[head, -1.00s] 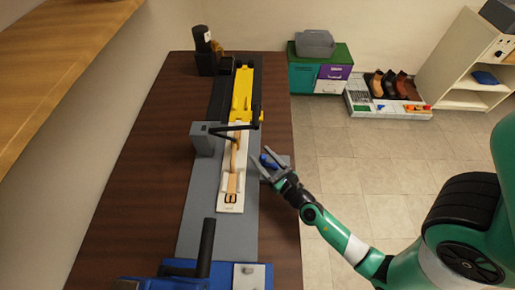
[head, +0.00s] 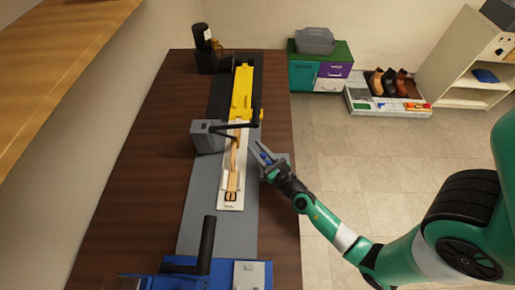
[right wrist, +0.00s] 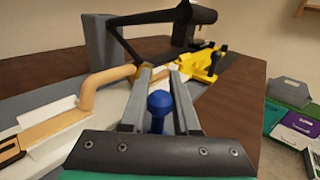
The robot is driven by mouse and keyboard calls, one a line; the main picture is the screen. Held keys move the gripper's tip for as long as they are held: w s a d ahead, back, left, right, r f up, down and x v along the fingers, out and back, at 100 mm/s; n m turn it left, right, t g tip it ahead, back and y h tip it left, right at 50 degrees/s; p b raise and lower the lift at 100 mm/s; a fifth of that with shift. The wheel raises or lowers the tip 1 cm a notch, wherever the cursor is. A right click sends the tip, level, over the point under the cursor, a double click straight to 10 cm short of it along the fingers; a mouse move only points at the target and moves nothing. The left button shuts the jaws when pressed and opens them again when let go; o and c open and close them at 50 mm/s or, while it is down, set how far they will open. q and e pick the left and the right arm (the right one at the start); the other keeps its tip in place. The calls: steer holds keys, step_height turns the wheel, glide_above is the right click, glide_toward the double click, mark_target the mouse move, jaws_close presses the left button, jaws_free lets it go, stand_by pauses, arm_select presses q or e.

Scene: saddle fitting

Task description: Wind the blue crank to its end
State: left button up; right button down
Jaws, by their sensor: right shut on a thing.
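The blue crank (head: 266,157) is at the right edge of the grey bench plate, by a small grey block. In the right wrist view its round blue knob (right wrist: 158,103) sits between the two fingers. My right gripper (head: 262,152) comes in from the right and is shut on the crank; it also shows in the right wrist view (right wrist: 158,92). The fingers hide part of the crank in the head view. Left of it, a tan strap (head: 233,170) lies on a long white holder (head: 231,205). My left gripper is not in view.
A grey box (head: 207,137) with a black lever arm (head: 238,125) reaches over the strap. A yellow slide (head: 241,92) stands behind it. A blue device with a black handle (head: 207,240) is at the near end.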

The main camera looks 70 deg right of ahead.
steer(key=shift+a+f+n+t+y+b, duration=0.3)
steer(key=shift+n+y+b, duration=0.3)
steer(key=shift+b, duration=0.95)
steer(key=shift+a+f+n+t+y+b, duration=0.15)
steer(key=shift+n+t+y+b, duration=0.25)
steer(key=shift+y+b, duration=0.75)
steer(key=shift+a+r+n+t+y+b, duration=0.3)
steer(key=shift+a+r+n+y+b, duration=0.15)
steer(key=shift+n+y+b, duration=0.25)
steer(key=shift+a, duration=0.1)
steer(key=c, duration=0.7)
jaws_free()
steer(key=shift+o, duration=0.2)
steer(key=shift+s, duration=0.1)
steer(key=b+v, duration=0.1)
steer(key=v, duration=0.9)
steer(key=shift+f, duration=0.1)
steer(key=shift+v, duration=0.8)
